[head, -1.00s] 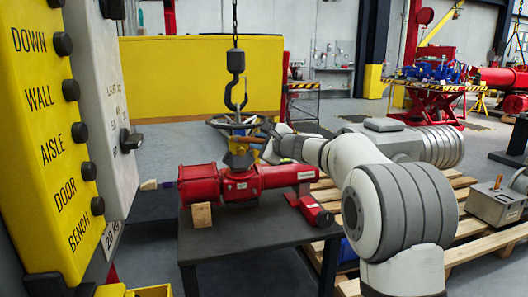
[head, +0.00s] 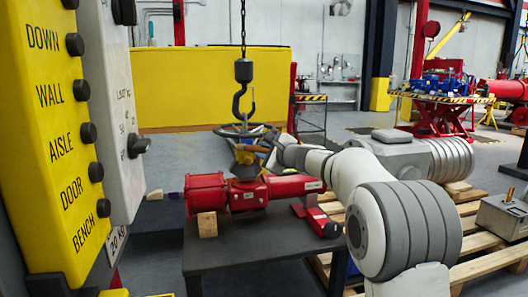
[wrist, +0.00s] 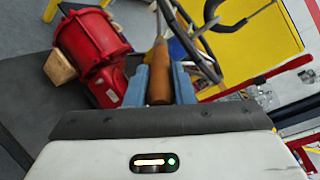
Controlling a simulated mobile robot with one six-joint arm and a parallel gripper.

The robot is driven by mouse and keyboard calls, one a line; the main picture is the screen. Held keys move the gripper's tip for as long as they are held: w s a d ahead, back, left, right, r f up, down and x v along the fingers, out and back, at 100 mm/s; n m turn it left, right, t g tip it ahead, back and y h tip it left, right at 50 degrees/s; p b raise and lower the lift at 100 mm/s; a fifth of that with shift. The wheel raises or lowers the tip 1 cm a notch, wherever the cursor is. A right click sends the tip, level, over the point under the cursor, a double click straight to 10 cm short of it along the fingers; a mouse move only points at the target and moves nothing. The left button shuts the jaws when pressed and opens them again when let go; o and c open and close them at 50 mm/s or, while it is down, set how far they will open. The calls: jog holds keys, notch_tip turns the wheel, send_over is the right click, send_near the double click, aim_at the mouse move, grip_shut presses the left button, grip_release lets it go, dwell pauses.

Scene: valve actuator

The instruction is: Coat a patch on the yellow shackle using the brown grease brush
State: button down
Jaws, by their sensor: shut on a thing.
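My gripper (head: 268,146) is shut on the brown handle of the grease brush (wrist: 160,82), which stands between its blue fingers in the wrist view. In the head view the brush (head: 252,148) lies roughly level, pointing left over the red actuator. A yellow part (head: 246,157), apparently the shackle, is just below and behind the brush, under the hanging hook. The brush tip seems close to it, but I cannot tell whether they touch. The bristles are too small to make out, and any grease patch cannot be seen.
A dark hook (head: 243,100) hangs on a chain above a handwheel (head: 222,131). The red actuator (head: 215,193) rests on a dark table (head: 265,243) with a wooden block (head: 207,224). A yellow button panel (head: 50,130) fills the left. Pallets (head: 480,240) lie at right.

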jog(key=shift+w+a+p, duration=0.2)
jog(key=shift+w+p, duration=0.1)
jog(key=shift+w, duration=0.4)
jog(key=shift+d, duration=0.1)
jog(key=shift+b, duration=0.7)
dwell(0.8)
jog(key=shift+s+d+b, duration=0.25)
jog(key=shift+s+b, duration=0.35)
jog(key=shift+s, duration=0.35)
jog(key=shift+s+d+b, duration=0.25)
jog(key=shift+s+b, duration=0.35)
jog(key=shift+s, duration=0.4)
jog(key=shift+s+d+b, duration=0.25)
jog(key=shift+s+b, duration=0.35)
jog(key=shift+s, duration=0.35)
